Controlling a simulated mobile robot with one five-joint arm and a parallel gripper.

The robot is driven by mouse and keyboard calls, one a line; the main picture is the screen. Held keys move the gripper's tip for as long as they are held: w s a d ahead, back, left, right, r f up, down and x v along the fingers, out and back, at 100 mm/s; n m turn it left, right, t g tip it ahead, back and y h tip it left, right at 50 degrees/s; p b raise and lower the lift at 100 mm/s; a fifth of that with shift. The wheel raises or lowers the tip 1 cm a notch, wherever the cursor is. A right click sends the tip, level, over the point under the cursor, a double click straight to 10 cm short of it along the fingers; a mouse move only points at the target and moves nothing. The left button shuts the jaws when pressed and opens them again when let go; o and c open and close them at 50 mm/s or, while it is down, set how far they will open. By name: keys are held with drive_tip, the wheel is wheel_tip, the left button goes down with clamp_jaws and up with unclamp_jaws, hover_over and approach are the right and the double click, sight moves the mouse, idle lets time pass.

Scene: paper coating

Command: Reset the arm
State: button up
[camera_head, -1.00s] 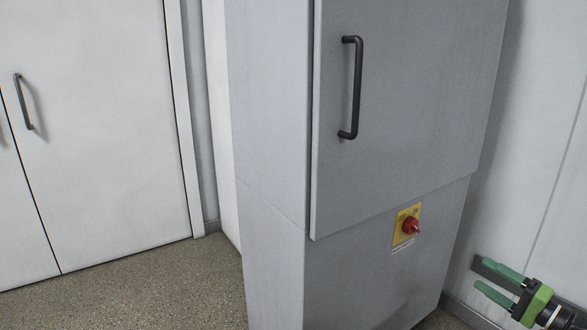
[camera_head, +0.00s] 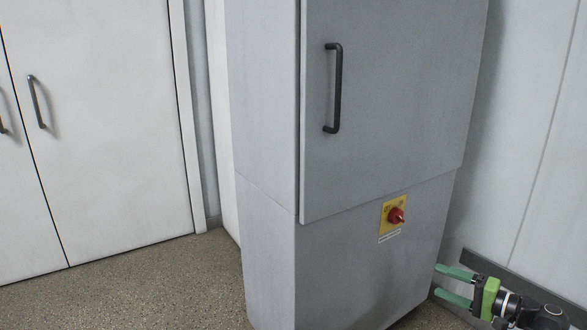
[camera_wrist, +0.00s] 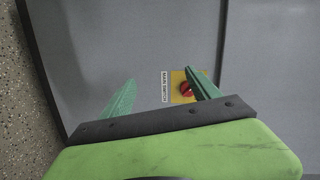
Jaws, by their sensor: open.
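My gripper (camera_head: 455,285) is at the lower right of the head view, in front of the wall beside the grey cabinet (camera_head: 265,255). Its two green fingers are apart, with nothing between them, and point left toward the cabinet's lower right part. In the wrist view my gripper (camera_wrist: 158,95) is open and empty in front of the grey cabinet front. A red rotary switch (camera_head: 396,215) on a yellow plate sits low on the cabinet; in the wrist view the right finger partly overlaps this switch (camera_wrist: 186,89).
The cabinet's upper door has a black vertical handle (camera_head: 334,88). White double doors (camera_head: 110,130) with dark handles stand at the left. The speckled floor (camera_head: 130,285) is clear at the lower left. A white wall (camera_head: 535,150) is at the right.

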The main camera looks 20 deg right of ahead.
drive_tip(key=w+a+f+n+g, duration=0.1)
drive_tip(key=w+a+f+g, duration=0.25)
drive_tip(key=a, duration=0.35)
drive_tip(key=w+a+f+n+g+y+p, duration=0.1)
drive_tip(key=w+a+f+n+g, duration=0.2)
drive_tip(key=a, duration=0.4)
drive_tip(key=w+a+f+g, duration=0.2)
drive_tip(key=w+a+f, duration=0.25)
drive_tip(key=a, duration=0.25)
drive_tip(key=a+f+n+g+h+p, duration=0.1)
drive_tip(key=a+f+n+g+h, duration=0.25)
drive_tip(key=a, duration=0.85)
drive_tip(key=a+f+n+g+h+p, duration=0.2)
drive_tip(key=a+n+g+h, duration=0.15)
drive_tip(key=a, duration=0.75)
wheel_tip(320, 180, up, 37)
drive_tip(key=p, duration=3.6)
drive_tip(key=shift+w+f+p, duration=0.15)
drive_tip(key=shift+w+p, duration=0.1)
drive_tip(key=shift+p, duration=0.1)
drive_tip(key=shift+d+t, duration=0.15)
drive_tip(key=shift+t, duration=0.1)
